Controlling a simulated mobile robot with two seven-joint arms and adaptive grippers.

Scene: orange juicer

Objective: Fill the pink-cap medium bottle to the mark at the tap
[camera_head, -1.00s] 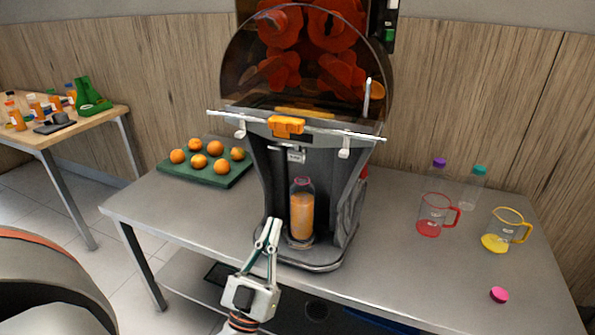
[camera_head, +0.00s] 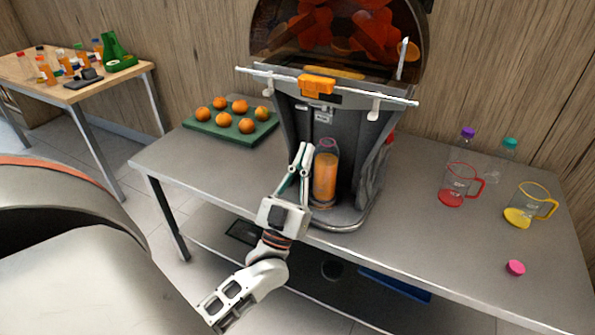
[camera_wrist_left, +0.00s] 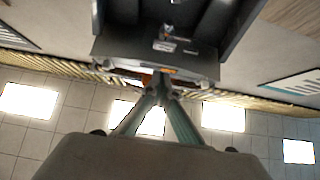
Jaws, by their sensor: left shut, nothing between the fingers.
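The medium bottle (camera_head: 325,178) stands upright without a cap on the juicer's base under the tap (camera_head: 323,115). It holds orange juice up to near its shoulder; I cannot make out the mark. A pink cap (camera_head: 515,268) lies on the table at the right. My left gripper (camera_head: 304,150) is shut and empty, its fingers pointing up just left of the bottle's upper part. In the left wrist view, the closed fingertips (camera_wrist_left: 160,80) are in front of the juicer, and the bottle is not visible. My right gripper is not in view.
The juicer (camera_head: 355,120) stands mid-table, with a green tray (camera_head: 207,130) of oranges at its left. The table front is clear.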

